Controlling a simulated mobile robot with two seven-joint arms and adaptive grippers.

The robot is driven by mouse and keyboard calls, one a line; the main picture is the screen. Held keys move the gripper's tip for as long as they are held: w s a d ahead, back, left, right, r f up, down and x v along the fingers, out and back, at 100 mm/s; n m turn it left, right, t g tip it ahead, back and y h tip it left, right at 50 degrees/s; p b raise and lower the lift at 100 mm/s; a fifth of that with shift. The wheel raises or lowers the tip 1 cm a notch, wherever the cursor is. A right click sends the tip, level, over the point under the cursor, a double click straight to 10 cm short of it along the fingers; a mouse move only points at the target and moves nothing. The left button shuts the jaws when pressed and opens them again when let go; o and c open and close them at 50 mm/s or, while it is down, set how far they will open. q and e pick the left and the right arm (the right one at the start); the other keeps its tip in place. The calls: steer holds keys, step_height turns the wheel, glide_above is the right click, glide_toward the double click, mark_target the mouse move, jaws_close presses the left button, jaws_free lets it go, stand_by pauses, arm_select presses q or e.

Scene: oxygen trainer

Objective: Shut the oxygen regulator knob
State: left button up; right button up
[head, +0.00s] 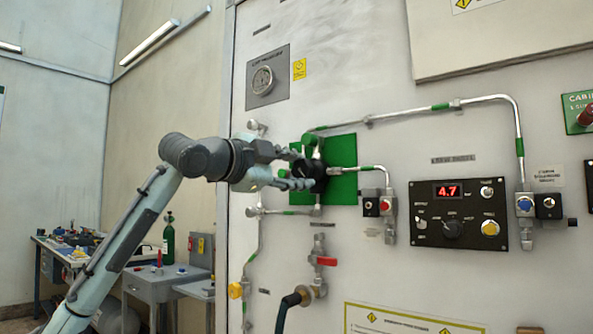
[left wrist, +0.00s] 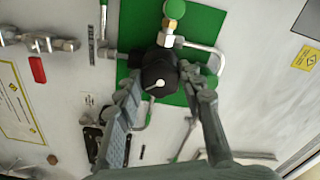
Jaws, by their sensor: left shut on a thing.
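The black oxygen regulator knob (head: 316,174) stands out from a green backing plate (head: 343,184) on the pale wall panel. In the left wrist view the knob (left wrist: 158,72) is faceted and dark, with a small white mark on its face. My left gripper (head: 297,168) reaches in from the left and is shut on the knob. In the left wrist view one finger of my left gripper (left wrist: 160,84) lies along each side of the knob. The fingers hide part of the knob in the head view. My right gripper is not in view.
Metal pipes run around the plate, with a red-handled valve (head: 326,261) below. A black control box (head: 458,214) to the right reads 4.7. A round gauge (head: 263,80) is at upper left. A cluttered workbench (head: 60,255) stands at far left.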

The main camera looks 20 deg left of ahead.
arm_select(q)
steer(key=n, duration=0.7)
steer(key=shift+d+f, duration=0.1)
steer(key=n, duration=0.6)
steer(key=shift+n, duration=0.4)
steer(key=n, duration=0.7)
steer(key=shift+d, duration=0.1)
steer(key=n, duration=0.4)
steer(key=shift+n, duration=1.6)
steer(key=o, duration=1.2)
steer(key=shift+s, duration=0.1)
steer(key=shift+c, duration=0.2)
